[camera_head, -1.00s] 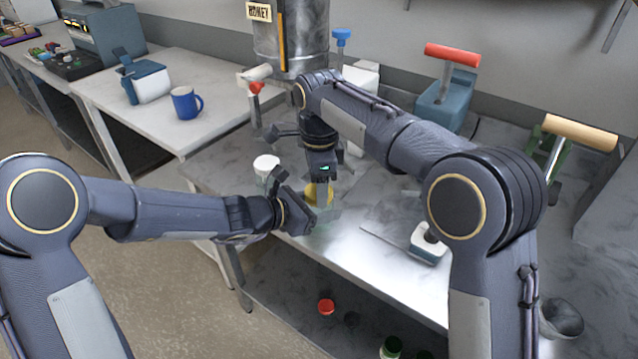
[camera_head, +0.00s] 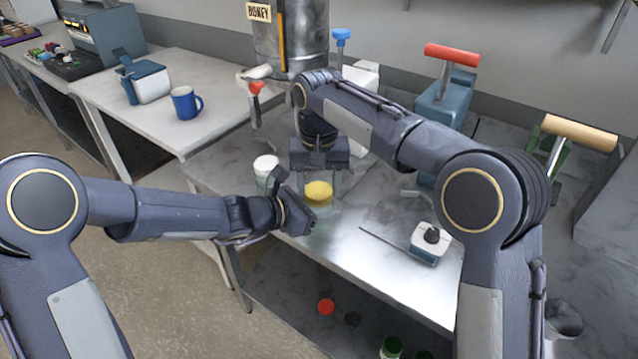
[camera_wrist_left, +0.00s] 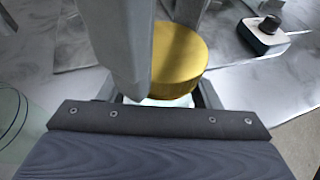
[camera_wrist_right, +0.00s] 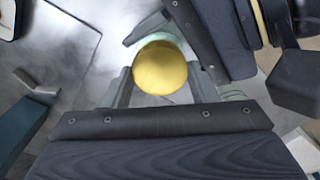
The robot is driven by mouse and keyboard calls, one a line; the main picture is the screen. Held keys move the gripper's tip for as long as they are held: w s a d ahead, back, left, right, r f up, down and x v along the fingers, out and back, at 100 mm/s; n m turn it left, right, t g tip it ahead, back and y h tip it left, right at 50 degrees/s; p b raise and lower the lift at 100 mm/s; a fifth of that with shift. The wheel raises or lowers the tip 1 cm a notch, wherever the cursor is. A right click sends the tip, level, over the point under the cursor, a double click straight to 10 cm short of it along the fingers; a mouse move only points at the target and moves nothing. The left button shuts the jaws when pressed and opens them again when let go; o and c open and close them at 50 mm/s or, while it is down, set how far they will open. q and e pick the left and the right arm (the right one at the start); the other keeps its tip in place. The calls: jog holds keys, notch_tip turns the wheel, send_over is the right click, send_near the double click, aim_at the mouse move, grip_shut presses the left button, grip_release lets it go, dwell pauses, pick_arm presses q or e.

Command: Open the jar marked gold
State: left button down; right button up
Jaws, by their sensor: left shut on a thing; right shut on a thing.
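The jar with the gold lid (camera_head: 319,193) stands upright near the front left edge of the steel table. The lid also shows in the left wrist view (camera_wrist_left: 179,62) and from above in the right wrist view (camera_wrist_right: 160,68). My left gripper (camera_head: 312,217) comes in from the left, low, and is shut on the jar's pale glass body, mostly hidden by the fingers. My right gripper (camera_head: 320,184) points down from above, its fingers on both sides of the lid, shut on it. I cannot tell whether the lid is loose from the glass.
A white-lidded jar (camera_head: 266,165) stands close behind and left of my left gripper. A small white-and-blue box with a black knob (camera_head: 429,240) sits to the right. A honey tank (camera_head: 292,40) with a red-handled tap (camera_head: 256,90) stands behind. The table's front middle is bare.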

pick_arm(q)
jog(key=shift+w+a, duration=0.2)
jog(key=shift+a, duration=0.05)
pick_arm(e)
jog(key=shift+s, duration=0.1)
jog(key=o, duration=1)
pick_arm(q)
jog(key=shift+s+d, duration=0.1)
pick_arm(e)
jog(key=shift+o, duration=0.3)
pick_arm(q)
jog(key=shift+s+d, duration=0.15)
jog(key=shift+d, duration=0.1)
pick_arm(e)
jog(key=shift+a, duration=0.2)
